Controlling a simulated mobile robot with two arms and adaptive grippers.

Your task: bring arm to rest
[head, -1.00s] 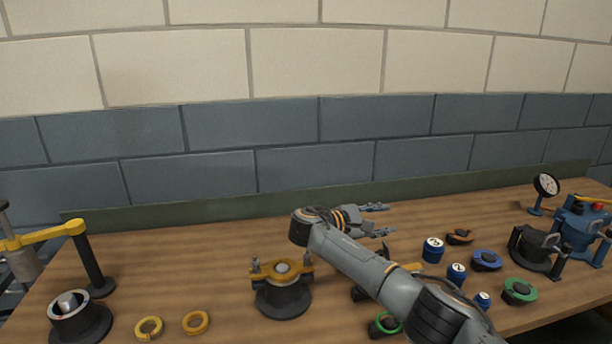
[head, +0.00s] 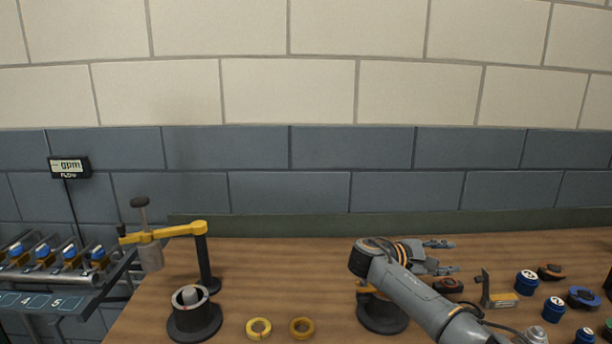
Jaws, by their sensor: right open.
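My right arm reaches in from the lower right over the wooden bench. Its gripper (head: 440,257) points right, open and empty, above the bench top. The black-based fixture (head: 382,318) stands behind and below the arm, partly hidden by it. My left gripper is not in view.
On the wooden bench (head: 250,285) at left stand a yellow-armed press (head: 170,231) and a black cup (head: 194,315). Blue numbered cylinders (head: 526,282) and a blue ring part (head: 583,298) are at right. A rack with blue-topped valves (head: 70,253) is at far left.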

